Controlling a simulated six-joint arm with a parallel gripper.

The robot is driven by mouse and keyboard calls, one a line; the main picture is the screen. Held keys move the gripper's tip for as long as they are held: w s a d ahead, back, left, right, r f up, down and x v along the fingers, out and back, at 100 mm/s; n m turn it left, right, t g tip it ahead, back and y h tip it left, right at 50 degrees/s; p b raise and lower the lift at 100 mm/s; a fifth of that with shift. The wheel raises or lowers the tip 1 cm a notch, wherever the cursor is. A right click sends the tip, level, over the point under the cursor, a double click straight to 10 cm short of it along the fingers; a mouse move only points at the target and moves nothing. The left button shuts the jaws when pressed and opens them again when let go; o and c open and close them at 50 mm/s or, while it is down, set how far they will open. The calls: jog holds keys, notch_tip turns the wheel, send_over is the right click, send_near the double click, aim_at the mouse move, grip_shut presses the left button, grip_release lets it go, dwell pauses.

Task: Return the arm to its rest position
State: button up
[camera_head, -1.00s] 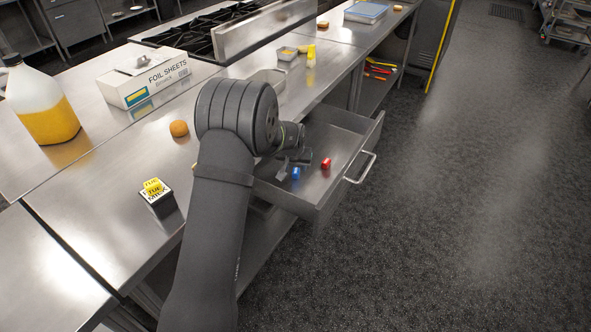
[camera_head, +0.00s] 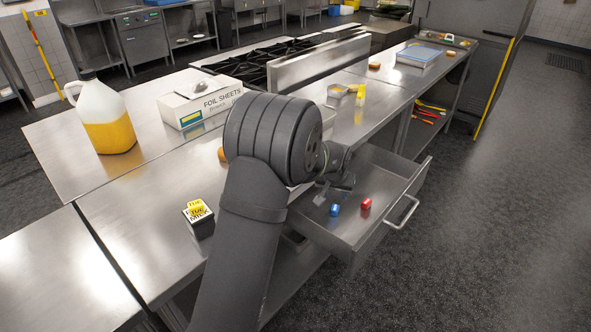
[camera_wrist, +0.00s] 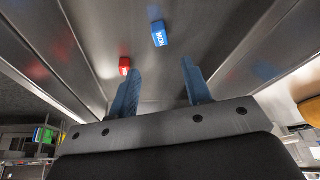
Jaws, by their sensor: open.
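My gripper (camera_wrist: 160,95) is open and empty in the wrist view, its two blue fingers apart. In the head view my gripper (camera_head: 325,190) is over the inner left part of the open drawer (camera_head: 385,205), partly hidden by my arm. A blue block (camera_head: 335,210) and a red block (camera_head: 366,203) lie on the drawer floor, apart from the fingers.
On the counter stand a juice jug (camera_head: 106,120), a foil sheets box (camera_head: 205,103), small labelled blocks (camera_head: 198,213) and a yellow item (camera_head: 360,94). The stove (camera_head: 285,65) is behind. The drawer juts over the floor, with its handle (camera_head: 403,213) outward. Floor at right is clear.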

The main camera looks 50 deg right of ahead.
aim_at(335, 208)
jog(key=x, duration=1.2)
jog(key=shift+r, duration=1.35)
